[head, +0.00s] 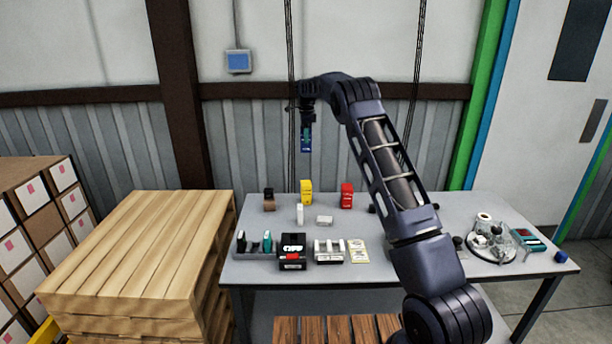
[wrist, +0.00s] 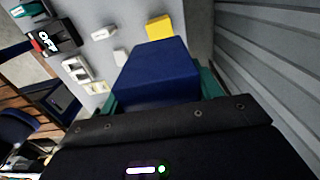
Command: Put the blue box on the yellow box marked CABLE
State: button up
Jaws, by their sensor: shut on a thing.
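My gripper (head: 306,128) is raised high above the back of the table and points down. It is shut on the blue box (head: 305,145), which hangs upright below it. In the wrist view the blue box (wrist: 155,70) fills the middle, with teal fingers on both sides. The yellow box (head: 306,187) stands upright on the table near its back edge, well below the blue box in the head view. The yellow box (wrist: 160,27) also shows just beyond the blue box in the wrist view. Its marking is too small to read.
A red box (head: 347,195) stands right of the yellow box, and a dark and brown item (head: 268,200) stands left. White boxes (head: 299,214) (head: 324,220) lie in front. A wooden pallet stack (head: 150,245) stands left of the table (head: 400,262).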

notch_tip(320, 180, down, 17)
jog(key=shift+f, duration=0.1)
dwell(0.5)
jog(key=shift+f, duration=0.1)
jog(key=o, duration=1.1)
jog(key=shift+c, duration=0.2)
